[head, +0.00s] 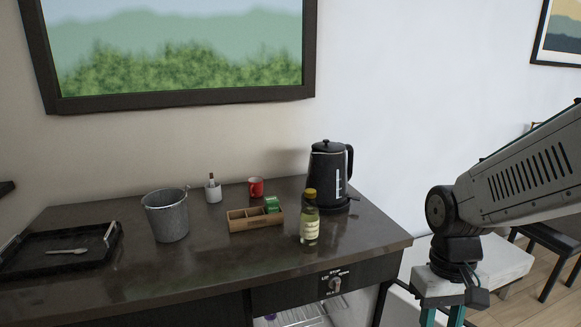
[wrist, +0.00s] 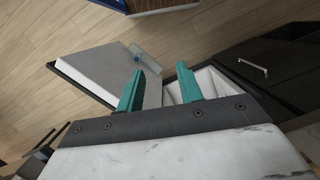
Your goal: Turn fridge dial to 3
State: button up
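The dial (head: 335,284) is a small grey knob on the dark front panel below the counter's right part. Small white markings surround it, with a word like "STOP" above; the rest are too small to read surely, and its exact setting is unclear. My gripper (head: 442,316) hangs at the lower right in the head view, to the right of the dial and apart from it. Its teal fingers point down and are cut off by the frame edge. In the wrist view my gripper (wrist: 161,88) has its fingers spread, with nothing between them. The dial cannot be made out there.
A wire rack (head: 290,317) shows in the opening below the panel. A bottle (head: 310,222), black kettle (head: 329,175), wooden box (head: 250,221), metal bucket (head: 166,216), red mug (head: 256,187) and black tray (head: 50,262) stand on the counter. A panel like an open door (wrist: 105,65) shows in the wrist view.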

jog(key=s+d+r+t, duration=0.1)
jog(key=s+r+t, duration=0.2)
jog(key=s+r, duration=0.6)
jog(key=shift+s+r+m+t, duration=0.3)
jog(key=shift+r+m, duration=0.1)
jog(key=shift+r, duration=0.8)
jog(key=shift+d, duration=0.15)
